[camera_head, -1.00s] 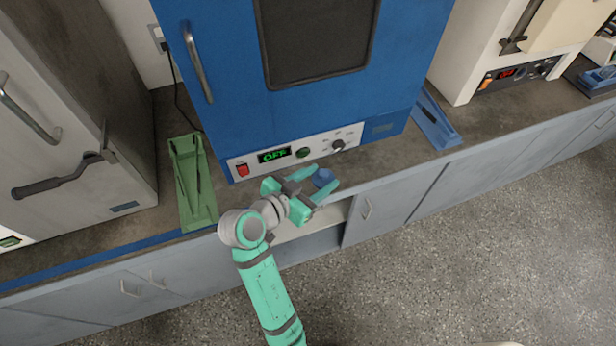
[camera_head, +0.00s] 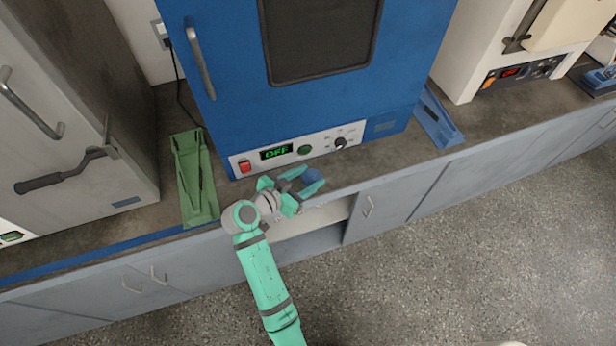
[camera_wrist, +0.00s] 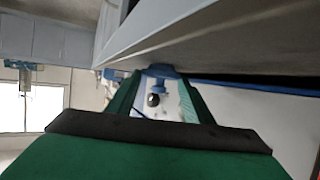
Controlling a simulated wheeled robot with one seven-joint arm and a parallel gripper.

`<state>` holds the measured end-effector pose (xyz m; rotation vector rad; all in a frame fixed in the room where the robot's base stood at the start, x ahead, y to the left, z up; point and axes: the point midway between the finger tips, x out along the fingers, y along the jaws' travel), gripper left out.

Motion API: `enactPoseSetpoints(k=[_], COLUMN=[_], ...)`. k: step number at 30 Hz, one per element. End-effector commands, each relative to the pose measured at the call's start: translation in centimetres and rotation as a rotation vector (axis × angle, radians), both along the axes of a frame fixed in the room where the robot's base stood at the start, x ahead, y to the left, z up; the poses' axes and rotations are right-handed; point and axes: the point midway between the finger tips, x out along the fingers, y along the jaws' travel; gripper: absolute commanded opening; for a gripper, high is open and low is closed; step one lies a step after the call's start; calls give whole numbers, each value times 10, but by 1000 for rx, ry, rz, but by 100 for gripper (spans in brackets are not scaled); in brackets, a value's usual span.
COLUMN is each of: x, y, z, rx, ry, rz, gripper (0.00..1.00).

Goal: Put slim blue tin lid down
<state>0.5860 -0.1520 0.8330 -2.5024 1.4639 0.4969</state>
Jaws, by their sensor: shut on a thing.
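My gripper (camera_head: 312,179) is shut on the slim blue tin lid (camera_head: 311,175), in front of the blue oven's control panel near the counter's front edge. The lid is a small round blue piece between the fingertips. In the wrist view the lid (camera_wrist: 160,71) appears nearly edge-on between the green fingers, with a small dark round knob-like part below it. Its underside and any gap to the counter (camera_head: 370,160) cannot be made out clearly.
The blue oven (camera_head: 220,110) stands behind my gripper, its display reading OFF. A green stand (camera_head: 200,195) is on the counter to the left, a blue stand (camera_head: 440,125) to the right. A grey oven (camera_head: 80,130) stands far left. An open cabinet bay (camera_head: 310,240) is below.

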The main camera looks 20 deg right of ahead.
Motion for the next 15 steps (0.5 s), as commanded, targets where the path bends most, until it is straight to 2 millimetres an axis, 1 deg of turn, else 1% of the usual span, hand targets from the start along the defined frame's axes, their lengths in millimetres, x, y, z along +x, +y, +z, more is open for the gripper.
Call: enactPoseSetpoints(k=[8, 9, 10, 11, 15], x=[0, 0, 0, 0, 0], y=[0, 0, 0, 0, 0], z=[-2, -2, -1, -1, -1], rx=[0, 0, 0, 0, 1], ry=[0, 0, 0, 0, -1], rz=[-1, -1, -1, -1, -2], gripper=[26, 57, 64, 66, 66])
